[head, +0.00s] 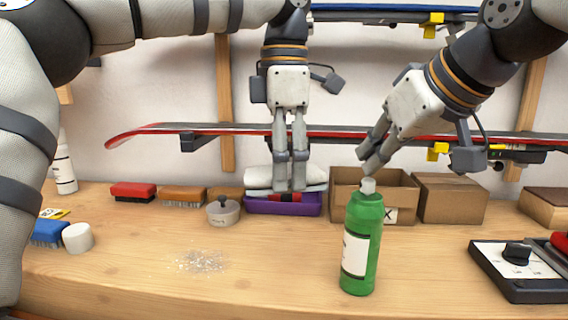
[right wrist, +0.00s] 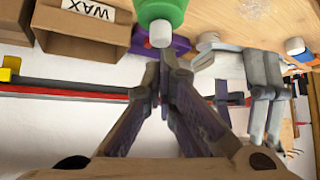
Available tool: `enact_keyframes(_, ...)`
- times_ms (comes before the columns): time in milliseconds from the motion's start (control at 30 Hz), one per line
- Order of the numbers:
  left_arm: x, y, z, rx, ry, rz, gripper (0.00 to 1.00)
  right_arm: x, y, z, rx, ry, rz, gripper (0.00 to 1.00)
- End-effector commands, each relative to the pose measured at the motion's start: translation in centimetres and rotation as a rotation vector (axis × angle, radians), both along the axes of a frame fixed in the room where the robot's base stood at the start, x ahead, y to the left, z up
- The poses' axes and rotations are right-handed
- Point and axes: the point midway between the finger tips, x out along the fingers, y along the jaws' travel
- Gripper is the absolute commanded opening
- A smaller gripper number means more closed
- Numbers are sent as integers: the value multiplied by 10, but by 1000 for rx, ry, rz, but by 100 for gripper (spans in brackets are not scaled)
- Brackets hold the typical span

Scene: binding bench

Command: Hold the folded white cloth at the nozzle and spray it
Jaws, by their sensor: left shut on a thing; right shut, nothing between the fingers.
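The folded white cloth (head: 258,176) lies in or just above a purple tray (head: 283,206) at the back of the bench. My left gripper (head: 290,186) points straight down and is shut on the cloth. The green spray bottle (head: 362,245) stands upright on the bench, with its pale nozzle (head: 368,186) on top. My right gripper (head: 370,166) is shut and empty, its fingertips right by the nozzle; I cannot tell whether they touch.
Cardboard boxes (head: 450,200) stand behind the bottle. Brushes (head: 133,192), a lidded tin (head: 223,213) and a white cup (head: 77,237) are at left. A black control box (head: 515,272) is at right. White crumbs (head: 203,262) lie mid-bench. The front is mostly clear.

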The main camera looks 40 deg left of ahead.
Motion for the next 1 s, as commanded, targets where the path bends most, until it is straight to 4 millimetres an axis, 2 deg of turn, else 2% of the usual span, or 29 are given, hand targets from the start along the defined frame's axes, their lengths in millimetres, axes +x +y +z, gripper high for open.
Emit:
enact_keyframes(233,0,0,0,0,0,0,34,0,0,3,0,-1,1,0)
enact_keyframes(733,0,0,0,0,0,0,34,0,1,65,2,-3,0,0)
enact_keyframes(1000,0,0,0,0,0,0,34,0,0,71,1,-1,1,0)
